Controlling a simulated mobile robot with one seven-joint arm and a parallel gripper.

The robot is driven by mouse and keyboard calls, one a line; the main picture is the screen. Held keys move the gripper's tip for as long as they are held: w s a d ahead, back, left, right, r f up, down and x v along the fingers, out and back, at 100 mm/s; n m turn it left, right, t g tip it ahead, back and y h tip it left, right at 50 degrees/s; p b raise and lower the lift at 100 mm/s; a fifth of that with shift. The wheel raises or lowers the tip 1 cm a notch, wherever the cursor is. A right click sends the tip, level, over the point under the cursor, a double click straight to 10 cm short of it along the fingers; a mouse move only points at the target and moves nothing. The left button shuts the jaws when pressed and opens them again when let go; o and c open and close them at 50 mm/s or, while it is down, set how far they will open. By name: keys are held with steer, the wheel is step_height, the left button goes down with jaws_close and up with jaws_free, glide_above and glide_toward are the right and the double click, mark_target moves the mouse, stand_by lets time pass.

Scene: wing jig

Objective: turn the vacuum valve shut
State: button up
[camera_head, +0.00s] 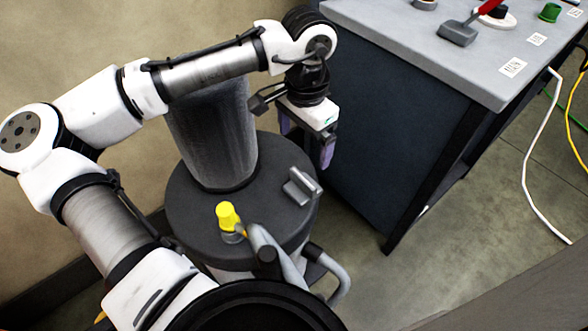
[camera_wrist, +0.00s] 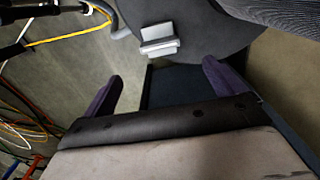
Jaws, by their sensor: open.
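My gripper (camera_head: 306,142) hangs beside the dark round drum, between it and the workbench, with its two purple fingers apart and nothing between them. In the wrist view the open fingers (camera_wrist: 160,88) point toward the drum's edge. A grey block with a raised bar (camera_head: 301,186) sits on the drum top near its right edge; it also shows in the wrist view (camera_wrist: 158,41), beyond the fingers and apart from them. A yellow knob (camera_head: 228,215) on a grey fitting stands at the drum's front. I cannot tell which of these two is the vacuum valve.
The drum (camera_head: 190,215) carries a tall grey cylinder (camera_head: 215,135). A workbench (camera_head: 400,45) at upper right holds a red-handled tool (camera_head: 468,27) and a green piece (camera_head: 549,12). White and yellow cables (camera_head: 527,170) run down at right. Floor is open below the bench.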

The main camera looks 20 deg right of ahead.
mark_target(304, 178)
step_height(304, 178, down, 13)
steer(key=shift+d+b, duration=0.1)
steer(key=shift+b, duration=0.45)
steer(key=c, duration=1)
